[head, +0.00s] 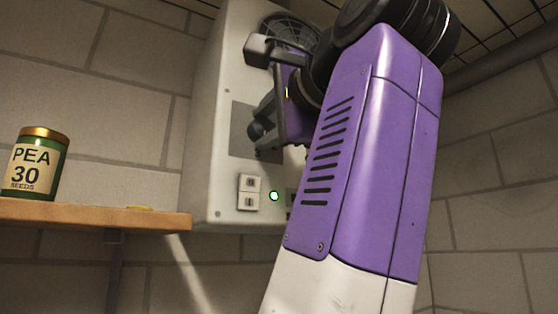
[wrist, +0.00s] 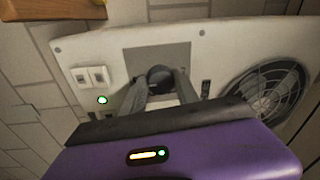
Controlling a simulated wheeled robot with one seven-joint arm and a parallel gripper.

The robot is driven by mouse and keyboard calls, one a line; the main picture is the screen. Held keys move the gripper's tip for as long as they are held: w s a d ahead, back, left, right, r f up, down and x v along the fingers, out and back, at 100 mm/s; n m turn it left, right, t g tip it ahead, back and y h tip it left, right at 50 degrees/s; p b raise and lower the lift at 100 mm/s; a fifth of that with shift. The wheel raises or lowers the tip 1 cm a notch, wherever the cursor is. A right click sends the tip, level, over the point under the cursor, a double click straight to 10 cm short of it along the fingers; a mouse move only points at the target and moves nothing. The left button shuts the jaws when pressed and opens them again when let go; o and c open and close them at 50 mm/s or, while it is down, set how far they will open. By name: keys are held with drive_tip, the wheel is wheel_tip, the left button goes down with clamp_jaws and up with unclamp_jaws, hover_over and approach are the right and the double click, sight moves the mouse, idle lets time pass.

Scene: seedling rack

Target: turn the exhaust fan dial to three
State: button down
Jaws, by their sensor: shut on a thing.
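The exhaust fan dial is a dark round knob (wrist: 160,76) on a grey square plate (wrist: 172,56) of a pale control box (head: 215,130). My gripper (wrist: 160,84) is shut on the dial, one finger on each side of it, in the wrist view. In the head view my gripper (head: 262,138) is at the box's front, and my purple arm hides much of the panel.
A round fan grille (wrist: 265,92) is on the same box. Two white switches (head: 249,192) and a lit green lamp (head: 274,196) sit below the plate. A wooden shelf (head: 90,215) at the left holds a green pea seed tin (head: 36,163).

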drive_tip(key=c, duration=0.9)
unclamp_jaws()
drive_tip(key=shift+d, duration=0.1)
drive_tip(key=b+v, duration=0.3)
drive_tip(key=v, duration=0.4)
drive_tip(key=shift+s+d, duration=0.2)
drive_tip(key=shift+s, duration=0.15)
